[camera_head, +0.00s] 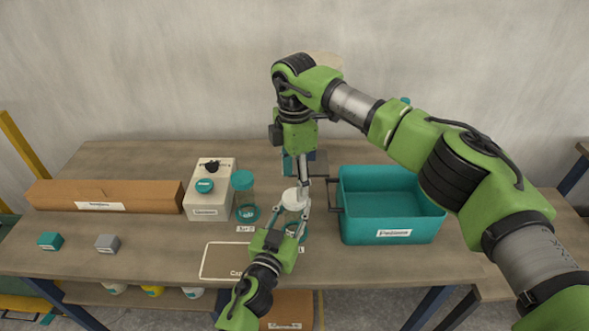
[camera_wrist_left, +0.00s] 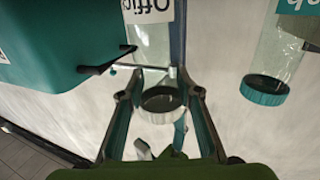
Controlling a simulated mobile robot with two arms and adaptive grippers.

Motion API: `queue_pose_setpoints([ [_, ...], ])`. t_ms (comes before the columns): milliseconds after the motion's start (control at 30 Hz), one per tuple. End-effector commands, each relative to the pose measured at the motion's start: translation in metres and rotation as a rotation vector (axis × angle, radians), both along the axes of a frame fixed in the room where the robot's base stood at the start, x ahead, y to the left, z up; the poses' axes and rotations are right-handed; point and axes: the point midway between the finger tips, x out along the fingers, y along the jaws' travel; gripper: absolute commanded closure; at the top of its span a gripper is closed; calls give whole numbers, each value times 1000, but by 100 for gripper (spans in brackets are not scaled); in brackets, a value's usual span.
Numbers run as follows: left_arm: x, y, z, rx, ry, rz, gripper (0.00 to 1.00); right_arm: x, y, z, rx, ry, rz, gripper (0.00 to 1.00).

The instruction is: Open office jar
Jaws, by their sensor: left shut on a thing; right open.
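The office jar is clear, with a white label reading "Office" in the left wrist view (camera_wrist_left: 148,45). In the head view a white, round lid (camera_head: 293,198) is at its top, between my two grippers. My left gripper (camera_head: 292,222) reaches in from the front and is shut on the jar. My right gripper (camera_head: 300,188) points down from above, open, with its fingers at the white lid. Whether they touch it I cannot tell. In the left wrist view a pale round piece with a dark face (camera_wrist_left: 162,98) is between the fingers; its fit to the jar is unclear.
A second clear jar with a teal lid (camera_head: 243,180) stands close on the left, beside a white box (camera_head: 223,172). A teal bin (camera_head: 345,222) stands close on the right. A long cardboard box (camera_head: 100,188) and two small blocks are at the far left.

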Motion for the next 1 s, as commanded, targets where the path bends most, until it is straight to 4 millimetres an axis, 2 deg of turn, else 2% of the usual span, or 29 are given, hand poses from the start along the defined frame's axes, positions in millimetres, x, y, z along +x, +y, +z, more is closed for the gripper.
queue_pose_setpoints([
  [100,0,0,0,0,0,0,100,-1,0,-21,0,3,0,45],
  [300,0,0,0,0,0,0,100,0,0,-43,1,1,1,45],
  [667,0,0,0,0,0,0,100,0,0,-50,0,0,2,45],
  [700,0,0,0,0,0,0,100,0,0,-50,0,0,2,48],
  [833,0,0,0,0,0,0,100,0,0,-50,0,0,2,82],
  [867,0,0,0,0,0,0,100,0,0,-50,0,0,2,85],
  [1000,0,0,0,0,0,0,100,0,0,-50,0,-1,3,85],
])
